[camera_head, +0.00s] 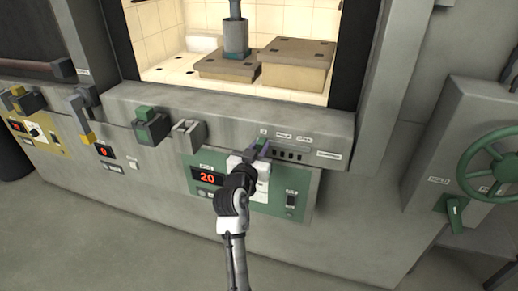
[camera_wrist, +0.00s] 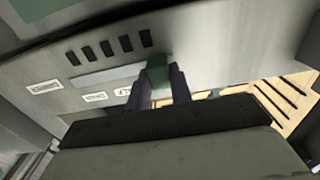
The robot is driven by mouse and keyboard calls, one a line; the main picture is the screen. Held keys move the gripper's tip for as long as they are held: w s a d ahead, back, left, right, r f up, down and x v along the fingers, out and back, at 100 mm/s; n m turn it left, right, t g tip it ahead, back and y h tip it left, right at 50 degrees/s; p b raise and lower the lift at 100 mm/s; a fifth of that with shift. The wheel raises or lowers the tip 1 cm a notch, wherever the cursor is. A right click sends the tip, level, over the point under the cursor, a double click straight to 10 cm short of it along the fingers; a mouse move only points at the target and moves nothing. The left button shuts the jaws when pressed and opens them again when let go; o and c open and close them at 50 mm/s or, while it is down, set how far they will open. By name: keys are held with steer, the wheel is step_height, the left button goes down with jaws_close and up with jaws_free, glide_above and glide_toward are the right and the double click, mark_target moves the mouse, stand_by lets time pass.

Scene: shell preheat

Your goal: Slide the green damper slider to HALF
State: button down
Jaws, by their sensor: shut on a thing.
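The green damper slider (camera_head: 263,141) is at the left end of its pale track (camera_head: 290,146) on the ledge below the lit chamber. In the wrist view the green slider (camera_wrist: 158,74) is at the right end of the track (camera_wrist: 108,76), since that view is turned round. My gripper (camera_head: 258,149) is shut on the slider, with one dark finger on each side of it in the wrist view (camera_wrist: 160,86). Small white label plates (camera_head: 283,135) run along the track; their lettering is too small to read surely. One label is partly hidden by a finger.
Dark vent slots (camera_head: 285,155) lie alongside the track. A green control panel (camera_head: 275,198) with a red "20" display is below. Other handles, one with a green block (camera_head: 147,120), stand to the left. A green handwheel (camera_head: 492,160) is at the far right.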

steer(key=shift+s+d+p, duration=0.1)
steer(key=shift+s+d, duration=0.2)
steer(key=shift+d, duration=0.65)
steer(key=shift+s+d+p, duration=0.15)
steer(key=shift+s+d, duration=0.2)
steer(key=shift+d, duration=0.65)
steer(key=shift+s+d+p, duration=0.1)
steer(key=shift+s+d, duration=0.2)
steer(key=shift+d, duration=0.65)
steer(key=c, duration=1.2)
jaws_free()
steer(key=shift+c, duration=0.2)
steer(key=b+v, duration=0.2)
steer(key=v, duration=1.1)
steer(key=shift+s, duration=0.35)
steer(key=shift+a+r, duration=0.1)
steer(key=shift+a, duration=0.1)
